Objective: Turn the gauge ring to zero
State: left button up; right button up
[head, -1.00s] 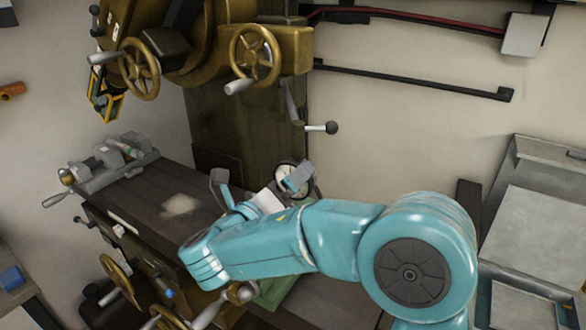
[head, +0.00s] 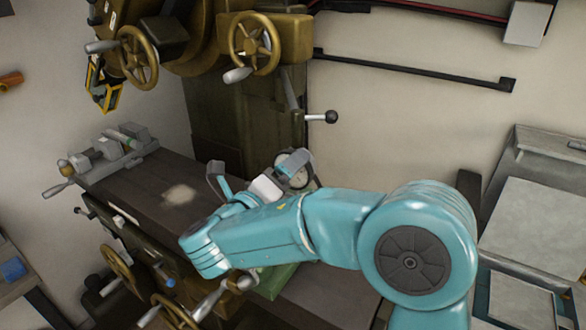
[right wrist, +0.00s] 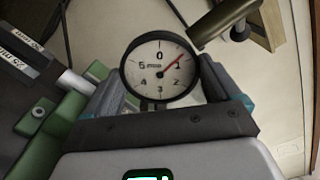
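The dial gauge (right wrist: 160,68) has a round white face, a dark ring and a red needle. It faces the right wrist camera, and its needle points up and right, between 0 and 1 and close to the 1. My right gripper (right wrist: 163,95) is open, with one finger on each side of the gauge; I cannot tell whether either touches the ring. In the head view the gauge (head: 295,170) is partly hidden by a finger of my right gripper (head: 255,172), whose fingers stand wide apart above the machine table. My left gripper is not in view.
The machine table (head: 150,205) runs below, with a grey vise (head: 108,158) at its left end. Bronze handwheels (head: 253,43) hang above. A black-knobbed lever (head: 331,117) sticks out of the column behind the gauge. A grey tray stand (head: 530,220) stands at the right.

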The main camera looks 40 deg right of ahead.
jog(key=shift+f+m+b, duration=0.15)
jog(key=shift+m+b, duration=0.4)
jog(key=shift+m, duration=0.05)
jog(key=shift+m+b, duration=1.3)
jog(key=shift+m, duration=0.4)
jog(key=shift+m+b, duration=1.45)
jog(key=shift+m, duration=0.45)
jog(key=o, duration=0.4)
jog(key=shift+o, duration=0.5)
